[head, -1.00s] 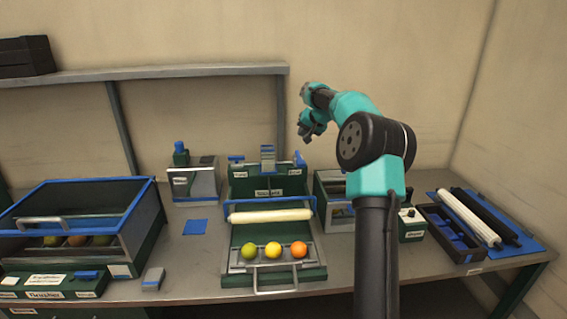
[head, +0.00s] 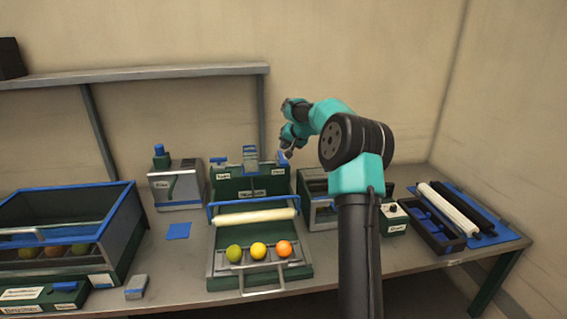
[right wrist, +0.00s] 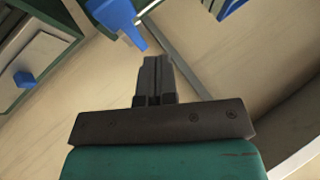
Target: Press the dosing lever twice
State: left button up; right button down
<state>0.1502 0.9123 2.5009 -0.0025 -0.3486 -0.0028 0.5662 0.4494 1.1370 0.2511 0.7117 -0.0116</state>
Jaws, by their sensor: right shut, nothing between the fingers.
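The green machine (head: 230,185) stands mid-table with small white labels, too small to read surely. A blue lever (head: 282,158) sticks up at its top right, and I take it for the dosing lever. My right gripper (head: 288,153) is shut and empty, right beside this lever. My left gripper is not in view.
A tray (head: 222,268) with green, yellow and orange fruit lies in front, below a pale roller (head: 256,217). A blue-rimmed bin (head: 120,230) stands left. A grey box with a blue knob (head: 176,185) stands near the machine. A black tray (head: 430,228) and rollers lie right.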

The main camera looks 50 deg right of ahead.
aim_at(284, 161)
jog(key=shift+f, duration=1.65)
jog(key=shift+f, duration=0.15)
dwell(0.7)
jog(key=shift+f, duration=0.25)
jog(key=shift+f, duration=1.45)
dwell(2.1)
jog(key=shift+r, duration=0.1)
dwell(0.3)
jog(key=shift+r, duration=1.8)
